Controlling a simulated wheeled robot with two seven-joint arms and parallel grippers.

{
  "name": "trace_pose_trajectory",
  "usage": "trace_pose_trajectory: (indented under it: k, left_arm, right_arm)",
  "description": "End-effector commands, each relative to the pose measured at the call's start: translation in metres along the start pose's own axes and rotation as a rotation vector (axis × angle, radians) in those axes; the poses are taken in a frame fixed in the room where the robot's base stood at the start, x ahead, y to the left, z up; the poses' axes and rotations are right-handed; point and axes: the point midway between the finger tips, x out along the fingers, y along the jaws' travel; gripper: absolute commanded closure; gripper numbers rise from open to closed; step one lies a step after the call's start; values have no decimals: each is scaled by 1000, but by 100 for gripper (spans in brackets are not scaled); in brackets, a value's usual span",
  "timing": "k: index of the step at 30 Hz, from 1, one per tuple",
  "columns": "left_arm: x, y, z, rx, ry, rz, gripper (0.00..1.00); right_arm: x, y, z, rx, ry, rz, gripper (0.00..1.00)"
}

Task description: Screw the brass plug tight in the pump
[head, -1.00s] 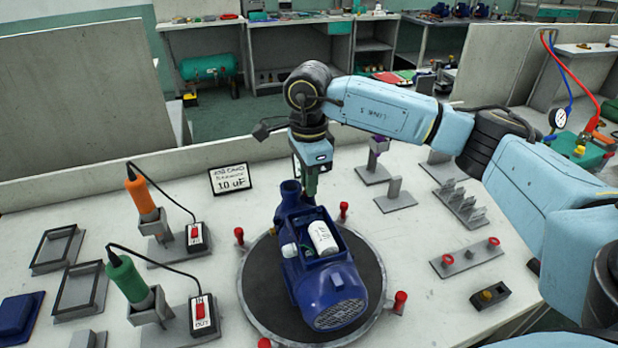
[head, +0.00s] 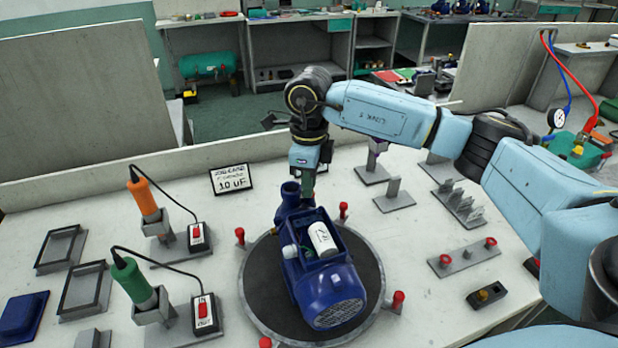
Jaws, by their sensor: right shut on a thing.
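The blue pump (head: 322,272) lies on a round dark turntable (head: 262,305), with a white cylinder (head: 322,238) in its open box and a pipe mouth (head: 290,188) at its far end. My right gripper (head: 307,193) points down at this far end, just right of the pipe mouth. It is shut, and its fingertips are partly hidden by the pump. The brass plug between its fingers is hidden, so I cannot see how it sits in the pump. My left gripper is not in view.
Red posts (head: 397,299) stand around the turntable. An orange-handled tool (head: 143,198) and a green-handled tool (head: 134,282) stand in holders at left. A dark block with a brass-coloured piece (head: 485,294) and a bracket with red knobs (head: 464,258) lie at right.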

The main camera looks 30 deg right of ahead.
Motion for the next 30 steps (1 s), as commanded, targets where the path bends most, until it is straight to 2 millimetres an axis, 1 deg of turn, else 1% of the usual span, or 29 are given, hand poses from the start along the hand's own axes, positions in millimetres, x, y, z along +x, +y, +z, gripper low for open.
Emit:
trace_pose_trajectory:
  k: [9, 11, 15, 18, 25, 26, 30]
  left_arm:
    - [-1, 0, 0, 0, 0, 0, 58]
    - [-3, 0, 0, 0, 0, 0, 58]
    - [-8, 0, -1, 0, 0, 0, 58]
    - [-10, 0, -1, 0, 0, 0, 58]
    - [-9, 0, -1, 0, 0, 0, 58]
    - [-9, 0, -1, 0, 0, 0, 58]
    - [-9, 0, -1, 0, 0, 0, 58]
  right_arm:
    - [0, 0, 0, 24, 0, 1, 100]
    - [0, 0, 0, 70, 0, 1, 100]
    - [-1, 1, 0, 222, 0, 2, 100]
    - [0, 1, 0, 291, -1, 2, 100]
    - [0, 0, 1, 311, -4, 1, 100]
    - [0, 0, 1, 310, -4, 1, 83]
    - [0, 0, 1, 308, -4, 1, 65]
